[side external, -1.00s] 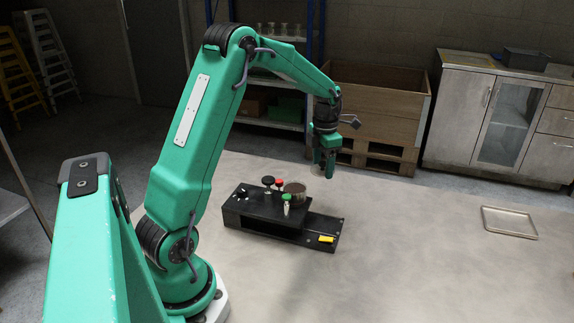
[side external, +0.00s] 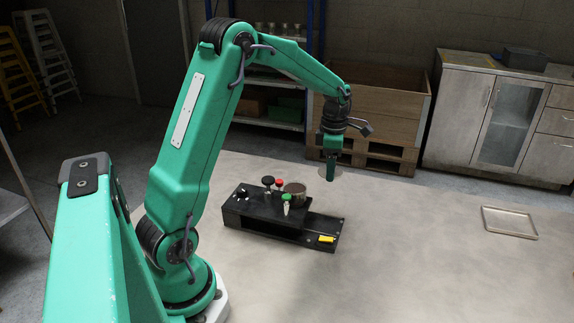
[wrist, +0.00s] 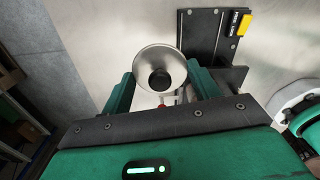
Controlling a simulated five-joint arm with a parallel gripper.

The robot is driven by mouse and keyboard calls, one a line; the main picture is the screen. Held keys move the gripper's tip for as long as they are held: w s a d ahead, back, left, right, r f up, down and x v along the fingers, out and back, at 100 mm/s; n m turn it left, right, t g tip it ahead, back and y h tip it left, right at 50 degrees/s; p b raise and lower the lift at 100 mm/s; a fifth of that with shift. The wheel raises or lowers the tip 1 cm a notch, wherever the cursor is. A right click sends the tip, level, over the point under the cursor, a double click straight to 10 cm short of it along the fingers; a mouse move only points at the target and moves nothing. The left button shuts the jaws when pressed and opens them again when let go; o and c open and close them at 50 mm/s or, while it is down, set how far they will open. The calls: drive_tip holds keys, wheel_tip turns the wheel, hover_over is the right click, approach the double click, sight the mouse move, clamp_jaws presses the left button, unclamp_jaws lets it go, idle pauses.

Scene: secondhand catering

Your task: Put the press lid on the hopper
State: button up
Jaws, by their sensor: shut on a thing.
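The press lid (wrist: 155,62), a pale metal disc with a black knob, is between the fingers of my gripper (wrist: 161,80) in the wrist view. My gripper is shut on it. In the side external view my gripper (side external: 331,172) points down, with the lid as a thin pale disc at the fingertips, above and to the right of the hopper. The hopper (side external: 295,193), a short brownish-grey cylinder, stands on the black press (side external: 262,211), apart from the lid. In the wrist view the lid and my fingers hide most of the press.
Black, red and green knobs (side external: 287,198) stand close beside the hopper. A shallow tray (side external: 510,222) lies far right. The pale table between them is clear. A wooden crate (side external: 378,110) stands behind.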

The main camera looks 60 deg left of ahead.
drive_tip(key=d+m, duration=0.1)
drive_tip(key=m, duration=0.1)
drive_tip(key=d+r+m, duration=0.1)
drive_tip(key=shift+d+m, duration=0.25)
drive_tip(key=shift+m, duration=0.15)
drive_tip(key=s+d+r+m, duration=0.2)
drive_tip(key=d+m, duration=0.5)
drive_tip(key=m, duration=0.5)
drive_tip(key=s+d+r+m, duration=0.2)
drive_tip(key=d+m, duration=0.5)
drive_tip(key=m, duration=0.6)
drive_tip(key=shift+r, duration=0.7)
